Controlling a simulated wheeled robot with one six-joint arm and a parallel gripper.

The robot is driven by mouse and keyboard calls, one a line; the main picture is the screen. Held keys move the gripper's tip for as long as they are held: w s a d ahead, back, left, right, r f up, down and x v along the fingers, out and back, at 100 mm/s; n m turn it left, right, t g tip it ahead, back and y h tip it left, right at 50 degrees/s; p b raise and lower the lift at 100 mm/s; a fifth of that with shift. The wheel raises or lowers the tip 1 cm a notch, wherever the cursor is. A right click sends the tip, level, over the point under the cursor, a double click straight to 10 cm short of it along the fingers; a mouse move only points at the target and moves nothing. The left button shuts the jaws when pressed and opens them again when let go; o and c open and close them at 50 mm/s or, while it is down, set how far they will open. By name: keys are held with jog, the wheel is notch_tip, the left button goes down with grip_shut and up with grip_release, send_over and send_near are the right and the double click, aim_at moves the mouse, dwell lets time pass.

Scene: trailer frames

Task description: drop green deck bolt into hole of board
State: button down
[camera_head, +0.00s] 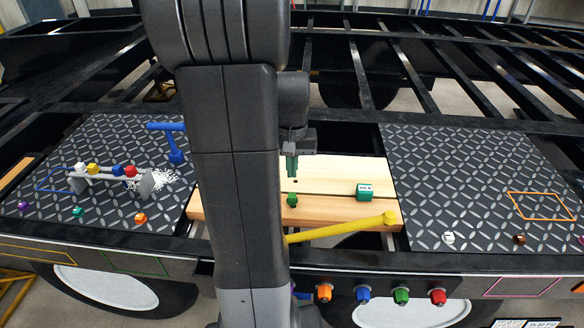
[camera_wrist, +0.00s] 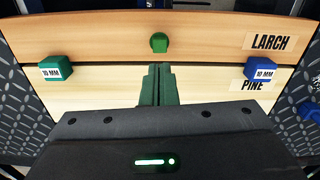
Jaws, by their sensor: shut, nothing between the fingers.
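The green deck bolt (camera_head: 292,200) stands upright on the front plank of the wooden board (camera_head: 330,205); its head also shows in the wrist view (camera_wrist: 159,43), on the plank labelled LARCH. I cannot tell how deep its shank sits, and any hole under it is hidden. A small dark spot (camera_head: 295,181) shows on the paler plank behind it. My gripper (camera_head: 291,170) points down above the paler plank, behind the bolt and apart from it. In the wrist view its green fingers (camera_wrist: 158,72) are together and empty, over the PINE plank (camera_wrist: 110,90).
A green 10 MM block (camera_head: 364,192) and a blue 10 MM block (camera_wrist: 260,68) sit on the board. A yellow bar (camera_head: 345,228) crosses the front. The right tread plate (camera_head: 450,180) is mostly clear.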

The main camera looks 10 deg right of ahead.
aim_at(292, 195)
jog(key=shift+f+n, duration=0.3)
jog(key=shift+f, duration=0.15)
notch_tip(292, 195, down, 6)
jog(key=b, duration=0.5)
jog(key=shift+r, duration=0.15)
jog(key=shift+f, duration=0.3)
jog(key=shift+r, duration=0.1)
notch_tip(292, 195, up, 3)
jog(key=shift+r+p, duration=0.1)
jog(key=shift+p, duration=1.15)
notch_tip(292, 195, up, 13)
jog(key=shift+r, duration=0.15)
